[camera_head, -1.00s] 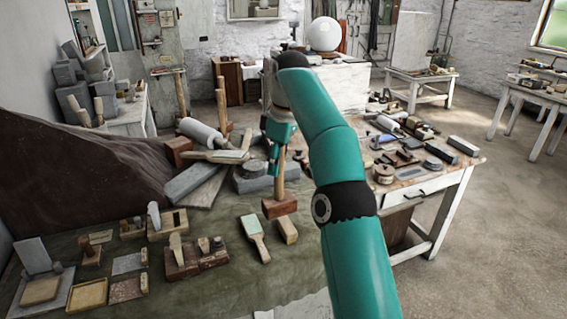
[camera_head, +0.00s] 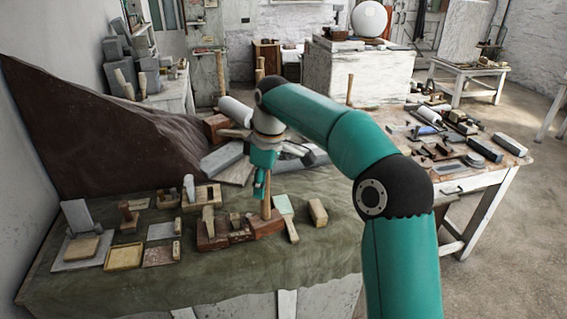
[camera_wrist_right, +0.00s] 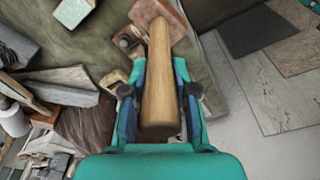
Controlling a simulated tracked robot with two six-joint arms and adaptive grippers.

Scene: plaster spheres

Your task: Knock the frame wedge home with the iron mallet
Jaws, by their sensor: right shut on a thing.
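My right gripper (camera_head: 260,186) is shut on the wooden handle of a mallet (camera_head: 268,224). The mallet hangs upright, its reddish-brown blocky head down, low over the bench cloth. In the right wrist view my right gripper (camera_wrist_right: 159,92) clasps the handle, and the mallet (camera_wrist_right: 160,60) has its head at the top. A dark red-brown wooden frame (camera_head: 212,242) sits just left of the mallet head. A pale upright piece, likely the wedge (camera_head: 208,220), stands in it. I cannot tell whether head and frame touch. My left gripper is not in view.
A pale-handled brush (camera_head: 288,218) and a wooden block (camera_head: 318,212) lie right of the mallet. Several small tools and trays, such as a yellowish tray (camera_head: 124,257), lie to the left. Stone slabs (camera_head: 222,157) lie behind. The cloth's front strip is clear.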

